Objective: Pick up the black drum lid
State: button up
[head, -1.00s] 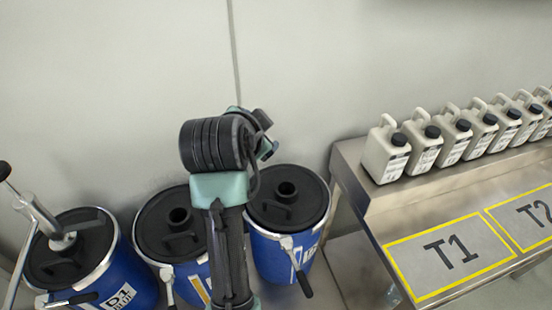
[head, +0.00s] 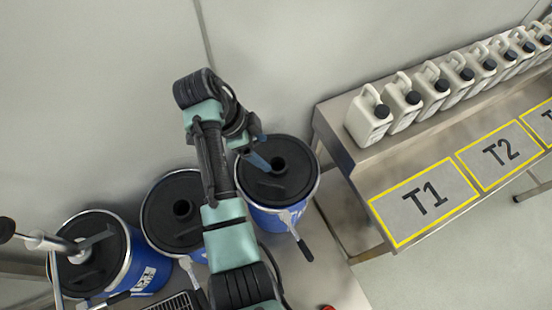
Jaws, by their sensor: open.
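Three blue drums stand in a row along the wall, each with a black lid: the right lid (head: 296,185), the middle lid (head: 160,205) and the left lid (head: 110,270). The frames do not show which lid is meant. The right and middle lids each have a round raised opening. Metal clamp rings circle the right and left lids. My arm bends over the drums, partly covering the middle one. My gripper (head: 262,162) is open and empty, over the back left part of the right lid; I cannot tell whether it touches it.
A steel bench (head: 355,178) on the right has yellow-framed areas marked T1 (head: 425,200) and T2 (head: 500,152). Several white jerrycans (head: 370,118) line its back. A metal pump (head: 55,243) stands on the left drum. The wall is close behind.

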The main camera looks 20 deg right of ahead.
jog(key=x, duration=0.7)
jog(key=shift+f, duration=0.3)
grip_shut()
notch_tip(320, 180, up, 9)
jog(key=b, duration=0.3)
send_over(273, 157)
jog(key=s, duration=0.2)
jog(key=shift+s+a+f, duration=0.1)
jog(key=shift+a+f, duration=0.15)
jog(key=shift+f, duration=1)
jog(key=shift+s+a+f, duration=0.1)
jog(key=shift+a+f, duration=0.1)
jog(key=shift+f, duration=1.05)
